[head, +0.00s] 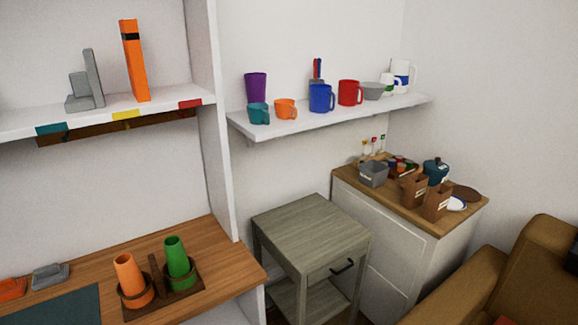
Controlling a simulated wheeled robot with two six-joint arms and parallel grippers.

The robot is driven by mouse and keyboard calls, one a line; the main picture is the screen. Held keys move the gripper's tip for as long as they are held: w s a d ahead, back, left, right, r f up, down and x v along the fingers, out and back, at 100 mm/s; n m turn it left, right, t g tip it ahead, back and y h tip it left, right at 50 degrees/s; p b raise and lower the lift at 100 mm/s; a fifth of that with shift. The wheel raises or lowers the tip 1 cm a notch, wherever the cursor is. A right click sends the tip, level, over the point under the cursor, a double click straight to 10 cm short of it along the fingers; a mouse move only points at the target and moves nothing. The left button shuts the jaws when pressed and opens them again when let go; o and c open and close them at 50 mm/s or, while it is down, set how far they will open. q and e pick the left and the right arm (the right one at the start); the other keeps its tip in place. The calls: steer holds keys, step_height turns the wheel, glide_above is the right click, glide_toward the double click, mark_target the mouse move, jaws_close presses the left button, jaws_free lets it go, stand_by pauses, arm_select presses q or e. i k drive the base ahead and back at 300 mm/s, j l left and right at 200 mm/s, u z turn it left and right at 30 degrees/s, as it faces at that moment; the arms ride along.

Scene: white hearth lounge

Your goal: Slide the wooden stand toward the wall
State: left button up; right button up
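A dark wooden stand (155,274) with two ring holders and an upright middle piece sits on the wooden desk (216,250), near its front right part. An orange tumbler (129,273) stands in its left ring and a green tumbler (175,257) in its right ring. The white wall (90,205) rises behind the desk, with bare wood between it and the stand. Neither of my grippers is in view.
A grey stapler (50,276) and a dark mat (62,305) lie left of the stand. A white upright panel (212,120) borders the desk at the right. A grey-brown side table (308,232) with a drawer stands beyond, its top bare.

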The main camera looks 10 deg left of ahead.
mark_target(160, 293)
steer(key=u, duration=1.35)
